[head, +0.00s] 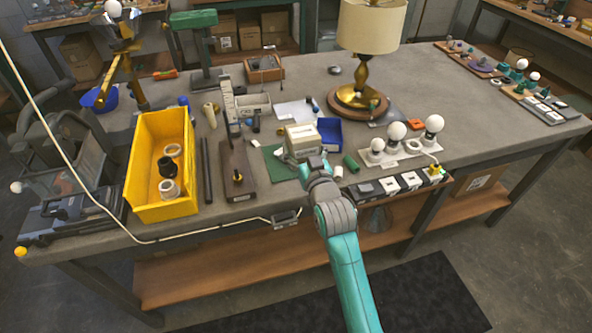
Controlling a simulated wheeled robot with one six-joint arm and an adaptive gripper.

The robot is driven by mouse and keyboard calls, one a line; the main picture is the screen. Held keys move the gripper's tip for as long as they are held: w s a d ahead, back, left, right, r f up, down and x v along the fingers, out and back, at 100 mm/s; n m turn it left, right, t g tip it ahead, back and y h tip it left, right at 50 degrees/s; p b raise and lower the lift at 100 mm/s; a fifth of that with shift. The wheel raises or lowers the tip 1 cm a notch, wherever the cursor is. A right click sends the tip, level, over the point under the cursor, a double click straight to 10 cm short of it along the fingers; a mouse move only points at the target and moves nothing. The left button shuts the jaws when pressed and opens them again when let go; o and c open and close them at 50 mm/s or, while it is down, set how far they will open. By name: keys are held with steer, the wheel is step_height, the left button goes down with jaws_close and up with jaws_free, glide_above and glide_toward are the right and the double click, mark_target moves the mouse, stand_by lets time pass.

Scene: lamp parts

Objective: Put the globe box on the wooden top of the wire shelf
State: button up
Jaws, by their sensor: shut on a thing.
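The globe box, a small cream box (303,137) with a pale label, is near the front middle of the grey workbench (250,215). My gripper (302,160) reaches in from the front and is shut on the box. The fingertips are small here and partly hidden by my wrist. I cannot tell whether the box touches the bench or is just above it. I cannot make out a wire shelf with a wooden top in this view.
A green mat (279,166) and blue bin (329,134) lie close to the box. A brass lamp (361,50) stands behind. White bulbs (396,131) stand at the right, a yellow bin (135,165) at the left. The bench's right middle is clear.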

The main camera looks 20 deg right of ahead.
steer(key=shift+w+f, duration=0.15)
steer(key=shift+w, duration=0.2)
steer(key=shift+w+f, duration=0.1)
steer(key=shift+f, duration=4.7)
steer(key=shift+f, duration=0.2)
steer(key=o, duration=1.4)
steer(key=shift+f, duration=0.1)
